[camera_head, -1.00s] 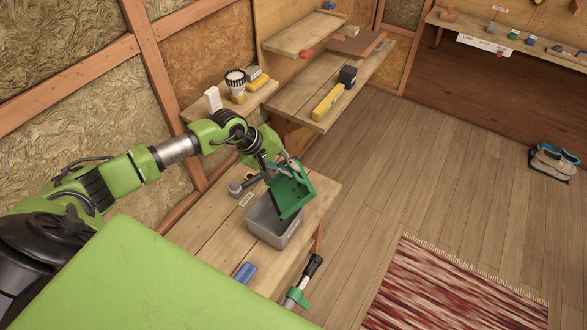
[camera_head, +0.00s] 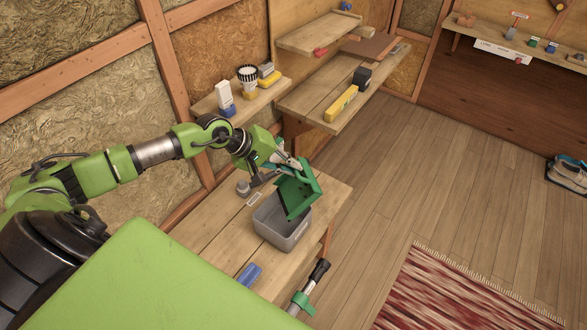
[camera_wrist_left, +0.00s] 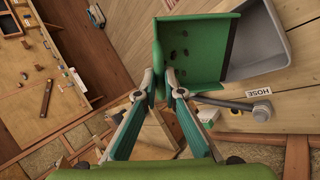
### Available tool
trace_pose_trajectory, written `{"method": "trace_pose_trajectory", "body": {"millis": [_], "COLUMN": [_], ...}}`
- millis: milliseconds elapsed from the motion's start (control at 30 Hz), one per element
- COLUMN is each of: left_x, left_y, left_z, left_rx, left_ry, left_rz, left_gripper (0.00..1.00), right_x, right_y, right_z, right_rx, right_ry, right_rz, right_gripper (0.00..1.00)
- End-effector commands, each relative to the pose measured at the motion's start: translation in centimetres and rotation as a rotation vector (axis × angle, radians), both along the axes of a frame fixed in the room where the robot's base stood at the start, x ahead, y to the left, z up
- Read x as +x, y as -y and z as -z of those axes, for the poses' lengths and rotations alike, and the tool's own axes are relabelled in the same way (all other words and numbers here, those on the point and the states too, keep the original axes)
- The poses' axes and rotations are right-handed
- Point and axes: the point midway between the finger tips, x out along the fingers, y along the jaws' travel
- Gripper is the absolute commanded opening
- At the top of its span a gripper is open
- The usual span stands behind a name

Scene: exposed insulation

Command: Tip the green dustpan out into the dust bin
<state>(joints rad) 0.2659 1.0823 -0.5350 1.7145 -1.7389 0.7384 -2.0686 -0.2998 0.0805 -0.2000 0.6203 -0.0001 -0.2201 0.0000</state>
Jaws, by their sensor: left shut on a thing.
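The green dustpan (camera_head: 304,197) is tilted steeply above the grey dust bin (camera_head: 271,234), its lower edge at or just over the bin's opening. My left gripper (camera_head: 289,166) is shut on the dustpan's handle side. In the left wrist view, my left gripper (camera_wrist_left: 160,84) has its fingers at the green dustpan (camera_wrist_left: 202,72). Several dark bits lie on the pan's inner face there. The grey dust bin (camera_wrist_left: 285,55) shows beside and partly behind the pan. My right gripper is not in view.
The bin stands on a wooden bench (camera_head: 205,222). A grey-headed tool (camera_head: 243,188), a HOSE label (camera_head: 254,199) and a blue object (camera_head: 250,274) lie near it. A black-ended pole (camera_head: 318,273) stands by the bench's front edge. Shelves (camera_head: 310,98) are behind.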

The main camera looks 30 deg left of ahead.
Motion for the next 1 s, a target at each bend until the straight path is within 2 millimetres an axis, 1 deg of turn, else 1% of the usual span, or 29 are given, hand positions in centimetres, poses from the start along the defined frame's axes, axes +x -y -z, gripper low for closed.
{"method": "trace_pose_trajectory", "body": {"millis": [33,200,433,567,767,1000], "left_x": [-0.3,-0.7,-0.8,-0.9,-1.7,-2.1], "left_y": [-0.2,-0.6,-0.7,-0.8,-1.3,-1.8], "left_z": [0.5,0.2,-0.3,-0.1,0.4,0.1], "left_rx": [-0.006,-0.028,-0.040,-0.044,-0.071,-0.100], "left_ry": [0.010,0.038,0.053,0.054,0.080,0.120], "left_rz": [0.001,0.001,0.000,0.000,0.001,0.001], "left_gripper": [0.00,0.00,0.00,0.00,0.00,0.00], "right_x": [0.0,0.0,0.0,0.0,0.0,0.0], "right_y": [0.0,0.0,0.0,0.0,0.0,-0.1], "right_z": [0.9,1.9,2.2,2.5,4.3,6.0], "right_rx": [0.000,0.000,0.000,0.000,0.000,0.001], "right_ry": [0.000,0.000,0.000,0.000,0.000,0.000], "right_rz": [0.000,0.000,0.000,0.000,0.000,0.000], "right_gripper": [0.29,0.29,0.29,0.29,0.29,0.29]}}
